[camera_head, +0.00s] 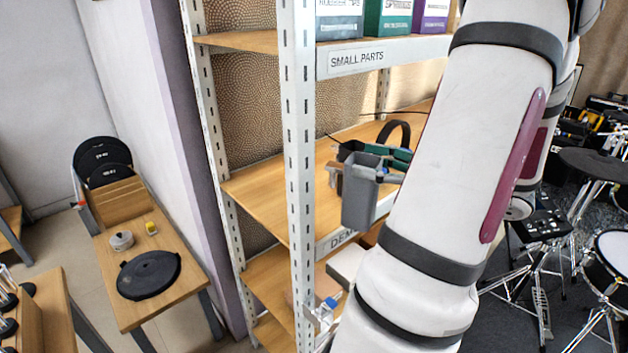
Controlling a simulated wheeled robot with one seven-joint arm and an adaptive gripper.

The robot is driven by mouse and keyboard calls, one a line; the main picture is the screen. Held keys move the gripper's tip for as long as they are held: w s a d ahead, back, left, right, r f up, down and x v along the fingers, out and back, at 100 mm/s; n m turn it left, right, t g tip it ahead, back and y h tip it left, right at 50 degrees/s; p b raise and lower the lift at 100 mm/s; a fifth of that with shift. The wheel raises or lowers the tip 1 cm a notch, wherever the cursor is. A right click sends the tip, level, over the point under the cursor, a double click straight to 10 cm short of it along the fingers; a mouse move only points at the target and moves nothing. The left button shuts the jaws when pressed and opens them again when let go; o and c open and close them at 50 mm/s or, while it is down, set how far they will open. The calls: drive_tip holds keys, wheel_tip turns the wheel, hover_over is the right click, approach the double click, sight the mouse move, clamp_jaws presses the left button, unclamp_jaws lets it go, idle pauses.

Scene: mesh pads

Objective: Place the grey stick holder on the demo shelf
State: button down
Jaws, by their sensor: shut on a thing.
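The grey stick holder (358,198) is an upright, open-topped box in the middle of the view. It appears at the front edge of the demo shelf (270,190), overlapping the edge and part of the label below it. My gripper (382,175) shows only in small part at the holder's upper right rim, shut on it. The rest of the gripper is hidden behind my white arm. I cannot tell whether the holder's base touches anything.
Black headphones (394,128) and green and black items (398,156) lie on the demo shelf behind the holder. The shelf's left part is clear. A white slotted post (298,130) stands left of the holder. The small parts shelf (245,40) is above. Drums stand at right.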

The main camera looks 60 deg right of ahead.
drive_tip(key=w+d+f, duration=0.1)
drive_tip(key=w+f, duration=0.3)
drive_tip(key=w, duration=0.8)
drive_tip(key=shift+w+f, duration=0.15)
drive_tip(key=shift+f, duration=0.15)
drive_tip(key=shift+d+f, duration=0.1)
drive_tip(key=shift+f, duration=0.1)
drive_tip(key=c, duration=0.6)
unclamp_jaws()
drive_tip(key=shift+c, duration=0.2)
drive_tip(key=shift+r, duration=0.1)
drive_tip(key=s, duration=0.4)
drive_tip(key=s+d, duration=0.1)
drive_tip(key=s, duration=0.3)
drive_tip(key=s+d, duration=0.1)
drive_tip(key=s, duration=0.3)
